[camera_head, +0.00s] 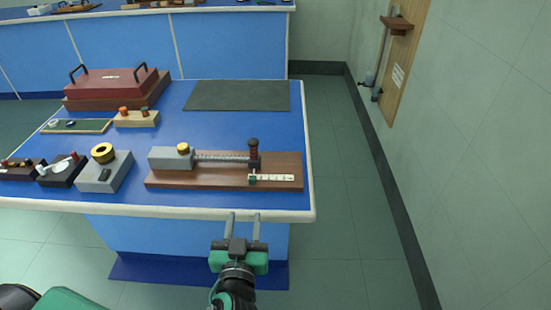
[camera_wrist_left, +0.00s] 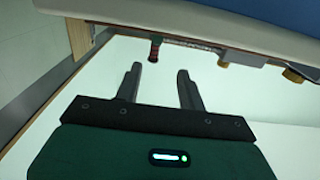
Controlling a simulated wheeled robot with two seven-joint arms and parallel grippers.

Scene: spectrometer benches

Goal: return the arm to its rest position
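My left gripper (camera_head: 243,220) is in front of the blue bench's near edge in the head view, low in the middle of the picture. Its two fingers point toward the bench and stand apart with nothing between them. The left wrist view also shows the open, empty fingers (camera_wrist_left: 161,76). My green arm part shows at the bottom left of the head view. My right gripper is not in either view.
The blue bench (camera_head: 232,155) bears a wooden board with a spectrometer slide (camera_head: 225,180), a grey box (camera_head: 103,175), a red lidded case (camera_head: 112,86) and a dark mat (camera_head: 238,96). A wall (camera_head: 480,170) stands at the right; the floor (camera_head: 350,210) between is clear.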

